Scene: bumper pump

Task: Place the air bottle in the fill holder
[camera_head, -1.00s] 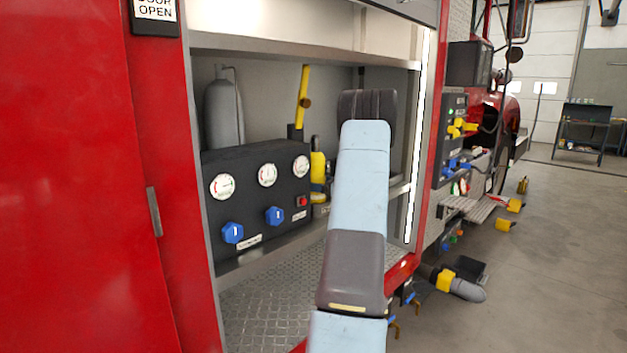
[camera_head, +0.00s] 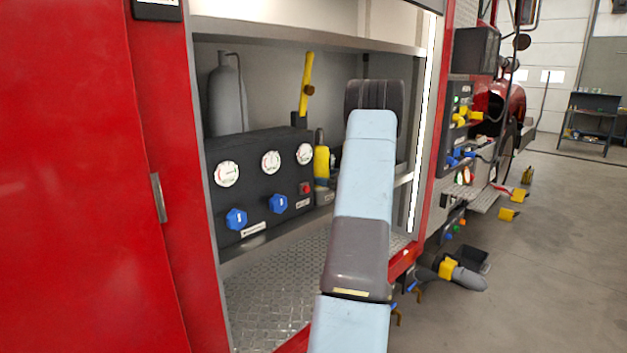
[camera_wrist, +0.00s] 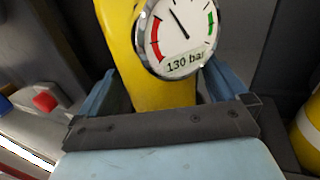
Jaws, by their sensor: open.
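In the wrist view a yellow bottle-like body (camera_wrist: 160,82) with a round gauge (camera_wrist: 182,30) reading "130 bar" stands between the two blue fingers of my gripper (camera_wrist: 162,90). The fingers are open, one on each side of it. I cannot tell whether they touch it. A second yellow cylinder (camera_wrist: 308,135) with a white band is cut off at the right edge. In the head view a yellow bottle (camera_head: 322,162) stands right of the black control panel; my arm hides my gripper there. I cannot clearly make out the fill holder.
The black panel (camera_head: 250,165) has white gauges, blue knobs and a red button (camera_head: 305,188). A grey cylinder (camera_head: 226,100) and a yellow upright handle (camera_head: 306,85) stand behind it. The compartment's metal frame (camera_head: 425,130) rises right of my arm. The tread-plate floor (camera_head: 265,300) is clear.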

